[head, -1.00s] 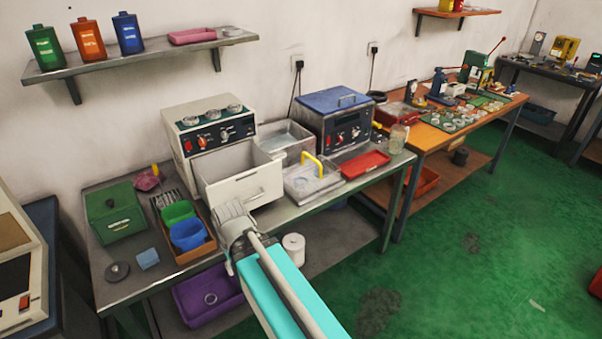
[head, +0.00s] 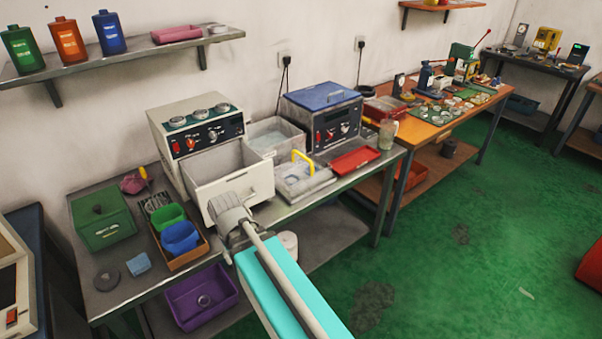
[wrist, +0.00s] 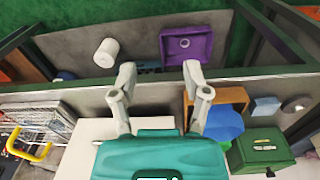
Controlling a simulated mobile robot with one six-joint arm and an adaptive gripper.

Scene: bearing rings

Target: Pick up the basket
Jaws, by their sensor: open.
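The basket (head: 304,183) is a shallow wire tray with a yellow handle (head: 304,158). It rests on the grey workbench, right of the white machine's open drawer. In the head view my arm hides the fingers.
The white open drawer (head: 240,187) stands between my arm and the basket. A red tray (head: 355,160) lies right of the basket, and a clear tub (head: 272,137) stands behind it. A blue bin (head: 180,237) and green box (head: 102,216) are at left.

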